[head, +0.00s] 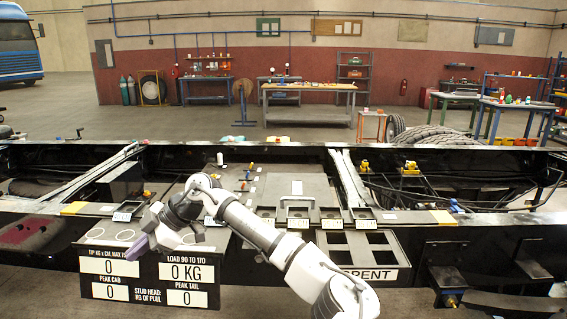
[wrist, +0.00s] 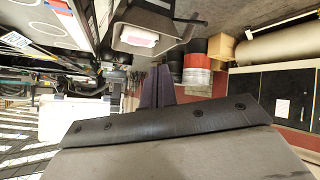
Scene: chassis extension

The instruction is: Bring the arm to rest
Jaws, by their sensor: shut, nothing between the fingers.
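My white and grey arm (head: 254,232) reaches from the lower right up and left across the front of the black chassis. My gripper (head: 140,246) is at its left end, in front of the readout board (head: 146,270), over the board's upper edge. In the wrist view the purple fingers of my gripper (wrist: 158,86) are together with nothing between them. The arm's nearer joint (head: 345,300) is cut off by the lower picture edge in the head view. Whether the gripper touches the board cannot be told.
The chassis rail (head: 490,222) runs across the picture. In the wrist view, a red and grey drum (wrist: 198,70) and a cardboard box (wrist: 222,47) stand beyond the fingers.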

